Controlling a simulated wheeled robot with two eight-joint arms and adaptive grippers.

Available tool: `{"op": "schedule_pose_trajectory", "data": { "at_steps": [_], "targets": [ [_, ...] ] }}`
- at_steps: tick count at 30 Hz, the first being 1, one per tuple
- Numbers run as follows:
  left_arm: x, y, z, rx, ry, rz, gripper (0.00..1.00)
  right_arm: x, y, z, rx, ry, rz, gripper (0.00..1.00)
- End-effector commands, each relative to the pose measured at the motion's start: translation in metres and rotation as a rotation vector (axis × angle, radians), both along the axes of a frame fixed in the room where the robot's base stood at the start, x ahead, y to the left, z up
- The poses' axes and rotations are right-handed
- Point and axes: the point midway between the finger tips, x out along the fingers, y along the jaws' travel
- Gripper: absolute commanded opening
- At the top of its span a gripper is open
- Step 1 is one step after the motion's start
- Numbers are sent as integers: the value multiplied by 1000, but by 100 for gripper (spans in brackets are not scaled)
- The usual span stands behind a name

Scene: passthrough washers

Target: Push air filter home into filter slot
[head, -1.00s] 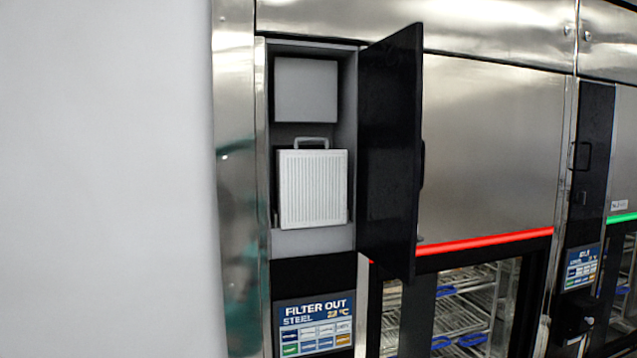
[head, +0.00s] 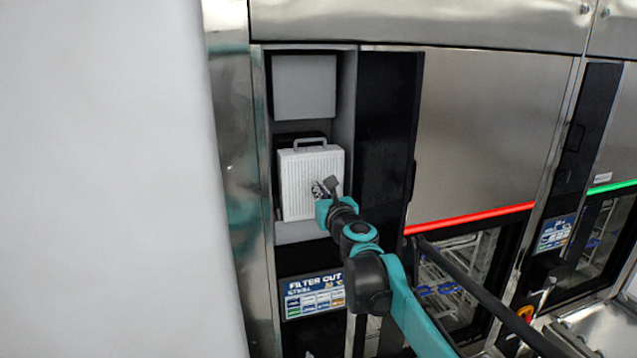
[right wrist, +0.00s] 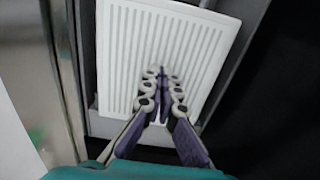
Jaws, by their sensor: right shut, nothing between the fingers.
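The air filter (head: 300,178) is a white ribbed panel with a grey handle on top. It stands upright in the lower part of the open compartment, at the filter slot (head: 284,143), whose dark opening shows above and behind it. The filter's depth in the slot is hard to tell. My right gripper (head: 328,187) is in front of the filter's lower right face. In the right wrist view the gripper (right wrist: 160,75) is shut and empty, its tips at or very near the ribbed face (right wrist: 130,50); contact is unclear. My left gripper is not in view.
A grey box (head: 304,87) fills the upper part of the compartment. The black door (head: 385,140) stands open to the right. A display panel (head: 314,294) reading FILTER OUT is below. A washer with a red light strip (head: 470,217) is further right.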

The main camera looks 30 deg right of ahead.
Motion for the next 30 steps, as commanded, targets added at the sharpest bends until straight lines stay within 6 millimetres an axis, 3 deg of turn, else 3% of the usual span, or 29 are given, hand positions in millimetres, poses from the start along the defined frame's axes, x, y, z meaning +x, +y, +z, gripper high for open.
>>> {"op": "schedule_pose_trajectory", "data": {
  "at_steps": [16, 30],
  "targets": [
    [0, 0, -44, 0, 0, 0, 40, 0, 1, -60, -5, 1, 2, 0],
    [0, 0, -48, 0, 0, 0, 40, 0, 1, -65, -5, 1, 2, 0]
  ]
}}
